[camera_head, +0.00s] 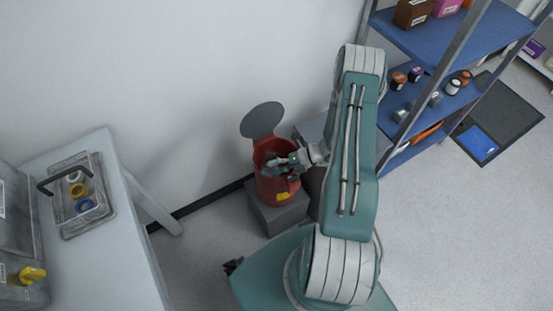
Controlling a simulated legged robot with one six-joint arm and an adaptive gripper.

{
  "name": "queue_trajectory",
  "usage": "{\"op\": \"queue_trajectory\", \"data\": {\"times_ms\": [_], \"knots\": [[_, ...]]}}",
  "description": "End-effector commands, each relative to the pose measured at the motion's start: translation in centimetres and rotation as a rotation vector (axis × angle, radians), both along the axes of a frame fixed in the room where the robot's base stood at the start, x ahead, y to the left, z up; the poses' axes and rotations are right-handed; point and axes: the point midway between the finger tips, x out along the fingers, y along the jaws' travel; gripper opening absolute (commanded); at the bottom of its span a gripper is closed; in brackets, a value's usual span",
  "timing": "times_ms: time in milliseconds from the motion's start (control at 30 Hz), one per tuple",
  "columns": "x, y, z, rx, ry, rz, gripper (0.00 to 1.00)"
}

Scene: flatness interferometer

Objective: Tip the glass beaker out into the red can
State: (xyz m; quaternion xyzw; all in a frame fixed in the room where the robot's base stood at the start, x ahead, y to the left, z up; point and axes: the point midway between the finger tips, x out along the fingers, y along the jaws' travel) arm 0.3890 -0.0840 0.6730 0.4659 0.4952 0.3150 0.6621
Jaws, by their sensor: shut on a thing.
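The red can (277,190) stands on a grey block against the wall, its round grey lid (262,120) swung up at the back. My gripper (278,162) is at the can's open mouth, reaching in from the right. It is shut on a small, clear-looking thing at the mouth, which appears to be the glass beaker (268,168). The beaker's tilt and contents are too small to tell. My arm comes from the lower right and hides part of the area right of the can.
A light table (125,230) at left carries a tray (64,212) with coloured rings and a handle. A blue shelf unit (460,40) with jars stands at upper right. The grey block (283,218) supports the can. Floor is open between table and block.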

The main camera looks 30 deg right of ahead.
Motion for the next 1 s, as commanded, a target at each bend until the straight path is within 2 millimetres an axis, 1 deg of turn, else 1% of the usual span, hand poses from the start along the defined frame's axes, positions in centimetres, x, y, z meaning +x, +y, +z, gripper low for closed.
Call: {"op": "queue_trajectory", "data": {"times_ms": [267,1000], "knots": [[0.26,-0.21,-0.4,0.017,0.021,0.0,0.35],[0.46,-0.37,-0.69,0.075,0.089,0.0,0.35]]}}
